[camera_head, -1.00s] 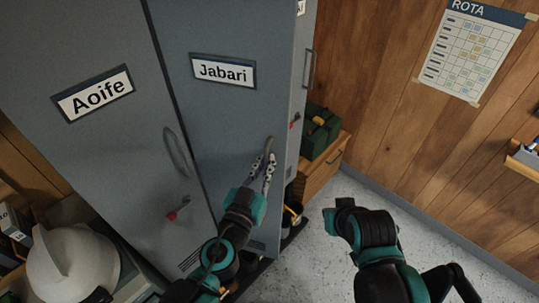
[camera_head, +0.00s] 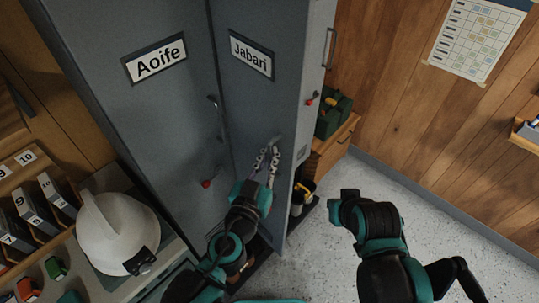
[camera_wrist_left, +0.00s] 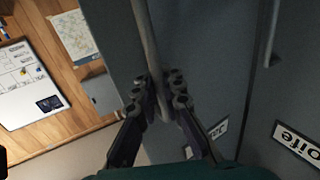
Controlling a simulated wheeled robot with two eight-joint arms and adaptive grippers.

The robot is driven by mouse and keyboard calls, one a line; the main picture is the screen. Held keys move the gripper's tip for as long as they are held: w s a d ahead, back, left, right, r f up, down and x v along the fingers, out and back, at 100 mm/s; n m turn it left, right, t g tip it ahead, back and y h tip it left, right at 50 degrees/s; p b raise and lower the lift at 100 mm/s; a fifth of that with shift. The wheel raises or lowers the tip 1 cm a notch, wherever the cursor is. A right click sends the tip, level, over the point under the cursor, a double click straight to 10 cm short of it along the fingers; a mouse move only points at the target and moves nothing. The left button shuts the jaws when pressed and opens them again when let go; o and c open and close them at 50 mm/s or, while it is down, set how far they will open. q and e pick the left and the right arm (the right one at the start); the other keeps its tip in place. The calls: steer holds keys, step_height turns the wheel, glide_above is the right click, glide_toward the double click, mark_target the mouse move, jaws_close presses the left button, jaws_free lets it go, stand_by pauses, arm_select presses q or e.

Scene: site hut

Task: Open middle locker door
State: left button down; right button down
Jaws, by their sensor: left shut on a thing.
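The middle locker door (camera_head: 250,105), grey-blue and labelled "Jabari", stands at an angle to the "Aoife" door (camera_head: 165,110), swung partway outward. Its free edge is on the right and the inside is hidden. My left gripper (camera_head: 268,160) is shut on its upright bar handle (camera_head: 276,142). In the left wrist view the two fingers (camera_wrist_left: 160,95) close around the lower part of the handle (camera_wrist_left: 146,40). The fingers of my right gripper do not show.
A third locker strip (camera_head: 325,65) with handle and red latch shows at right. A green box (camera_head: 335,112) sits on a wooden drawer unit (camera_head: 333,148). A white helmet (camera_head: 115,232) lies at left. My right arm stands over clear grey floor (camera_head: 310,265).

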arm_select(q)
steer(key=shift+s, duration=0.1)
steer(key=c, duration=1.6)
jaws_free()
steer(key=shift+d, duration=0.15)
arm_select(e)
steer(key=shift+s, duration=0.1)
